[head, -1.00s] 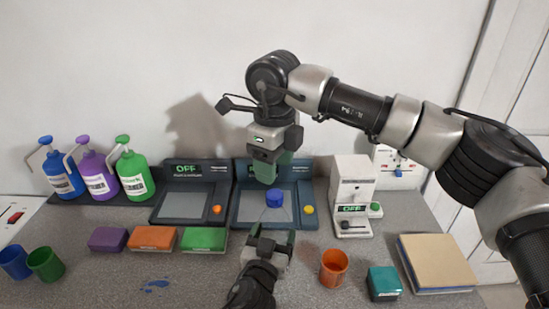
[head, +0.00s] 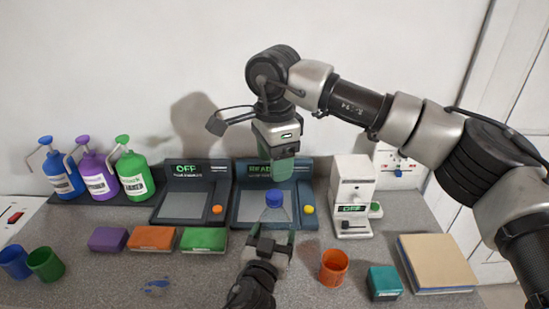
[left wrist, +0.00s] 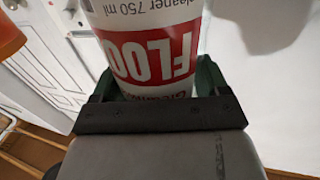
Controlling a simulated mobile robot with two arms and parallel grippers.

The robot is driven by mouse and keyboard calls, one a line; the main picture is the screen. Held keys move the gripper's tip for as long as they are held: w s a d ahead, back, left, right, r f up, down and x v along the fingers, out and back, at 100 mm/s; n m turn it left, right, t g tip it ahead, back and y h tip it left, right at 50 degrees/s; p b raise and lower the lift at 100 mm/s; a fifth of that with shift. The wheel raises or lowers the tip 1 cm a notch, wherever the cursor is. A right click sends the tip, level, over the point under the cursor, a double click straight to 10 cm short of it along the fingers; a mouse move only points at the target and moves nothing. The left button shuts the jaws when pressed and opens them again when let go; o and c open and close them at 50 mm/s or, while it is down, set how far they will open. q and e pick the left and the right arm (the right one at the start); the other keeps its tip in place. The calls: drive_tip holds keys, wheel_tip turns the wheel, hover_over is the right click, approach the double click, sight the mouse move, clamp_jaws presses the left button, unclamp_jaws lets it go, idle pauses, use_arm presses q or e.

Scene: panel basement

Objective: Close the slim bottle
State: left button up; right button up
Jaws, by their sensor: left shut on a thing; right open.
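The slim bottle (head: 278,216) stands upright at the front of the middle machine, with a blue cap (head: 274,198) at its top. My left gripper (head: 271,241) is shut on the bottle from the front. In the left wrist view the bottle (left wrist: 150,45) fills the space between the fingers, showing a white and red label. My right gripper (head: 276,168) is open and points down, above the blue cap and apart from it. How tightly the cap sits cannot be seen.
Dark machines (head: 188,195) and (head: 246,212) stand behind; the middle one's display reads "READ…". A white machine (head: 351,190) and an orange cup (head: 334,267) are to the right. Coloured blocks (head: 153,238) lie left. Pump bottles (head: 100,180) stand at the far left.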

sight(274, 194)
wheel_tip(274, 194, down, 8)
drive_tip(key=shift+f, duration=0.1)
idle(0.4)
drive_tip(key=c, duration=0.9)
drive_tip(key=m, duration=0.3)
drive_tip(key=shift+c, duration=0.2)
drive_tip(key=m, duration=0.5)
drive_tip(key=o, duration=1.1)
drive_tip(key=shift+r, duration=0.2)
wheel_tip(274, 194, up, 12)
drive_tip(key=shift+f, duration=0.1)
